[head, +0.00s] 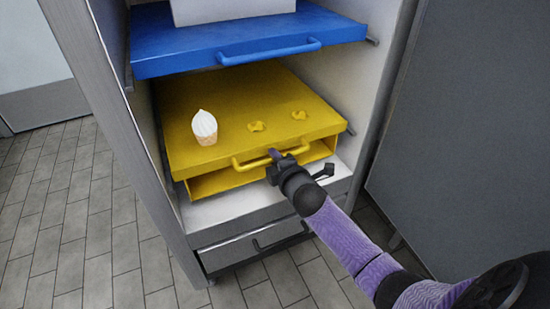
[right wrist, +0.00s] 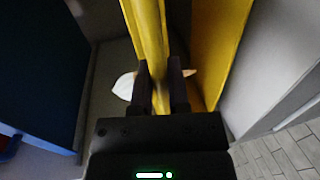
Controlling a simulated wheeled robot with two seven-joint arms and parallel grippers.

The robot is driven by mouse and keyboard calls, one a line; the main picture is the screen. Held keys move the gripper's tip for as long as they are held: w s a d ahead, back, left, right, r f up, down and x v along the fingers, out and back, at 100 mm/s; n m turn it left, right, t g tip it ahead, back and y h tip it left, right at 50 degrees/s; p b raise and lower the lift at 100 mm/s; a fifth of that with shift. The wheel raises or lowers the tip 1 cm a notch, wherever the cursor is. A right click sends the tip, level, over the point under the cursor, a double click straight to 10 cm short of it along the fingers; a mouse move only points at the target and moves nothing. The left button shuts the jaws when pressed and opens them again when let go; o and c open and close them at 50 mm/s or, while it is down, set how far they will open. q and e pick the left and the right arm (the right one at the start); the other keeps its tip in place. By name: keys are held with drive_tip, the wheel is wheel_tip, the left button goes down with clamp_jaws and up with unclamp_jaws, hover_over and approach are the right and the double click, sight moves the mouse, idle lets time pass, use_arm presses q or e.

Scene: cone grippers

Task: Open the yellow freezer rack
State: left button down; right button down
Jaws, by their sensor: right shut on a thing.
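The yellow freezer rack (head: 220,95) sits below a blue rack in the cabinet, with its yellow handle (head: 249,164) along the front edge. A white-topped cone (head: 204,127) stands on the rack's left part, beside two holes. My right gripper (head: 275,158) is at the right part of the handle and is shut on it. In the right wrist view the gripper's fingers (right wrist: 161,85) stand on either side of the yellow bar (right wrist: 147,35), and the cone's white top (right wrist: 124,86) shows just left of them. My left gripper is in neither view.
A blue rack (head: 170,50) with a blue handle sits above, carrying a white box (head: 230,8). A grey drawer (head: 255,240) with a dark handle is below. The cabinet's side walls flank the racks. Tiled floor (head: 80,240) is clear at the left.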

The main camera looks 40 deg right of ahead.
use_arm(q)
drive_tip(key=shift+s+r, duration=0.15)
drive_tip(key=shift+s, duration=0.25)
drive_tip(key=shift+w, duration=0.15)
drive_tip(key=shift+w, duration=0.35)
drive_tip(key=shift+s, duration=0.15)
